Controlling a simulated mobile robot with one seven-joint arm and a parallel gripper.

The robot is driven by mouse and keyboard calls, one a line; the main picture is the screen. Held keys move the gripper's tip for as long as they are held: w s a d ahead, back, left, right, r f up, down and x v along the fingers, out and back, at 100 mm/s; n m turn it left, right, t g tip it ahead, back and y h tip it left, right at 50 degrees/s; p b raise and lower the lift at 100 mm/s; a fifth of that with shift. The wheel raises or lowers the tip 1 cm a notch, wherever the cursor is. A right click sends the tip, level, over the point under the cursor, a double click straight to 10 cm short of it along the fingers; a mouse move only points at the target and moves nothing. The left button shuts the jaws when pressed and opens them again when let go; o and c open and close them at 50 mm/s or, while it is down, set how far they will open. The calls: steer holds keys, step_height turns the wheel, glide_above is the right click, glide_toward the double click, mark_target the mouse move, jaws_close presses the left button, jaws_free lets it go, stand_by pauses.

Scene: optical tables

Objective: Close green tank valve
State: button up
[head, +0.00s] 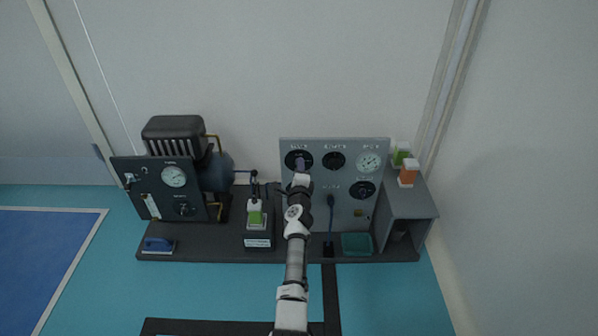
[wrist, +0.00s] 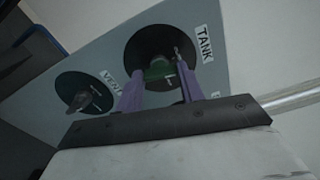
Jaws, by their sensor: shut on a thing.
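The green tank valve (wrist: 158,70) is a green knob on a round black dial beside a "TANK" label in the wrist view. My gripper (wrist: 160,78) has its two purple fingers on either side of the green knob, shut on it. In the head view my gripper (head: 300,164) reaches the upper left dial of the grey panel (head: 318,205). There the arm and fingers hide the knob.
A dark vent knob (wrist: 84,100) on a black dial sits beside the tank dial. A pressure gauge (head: 368,162) is at the panel's upper right. A green bottle (head: 401,154) and an orange bottle (head: 408,174) stand on a grey shelf at right. A teal tray (head: 357,245) lies below.

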steer(key=shift+r+n, duration=0.15)
steer(key=shift+n, duration=0.95)
steer(key=o, duration=1)
steer(key=shift+s, duration=0.1)
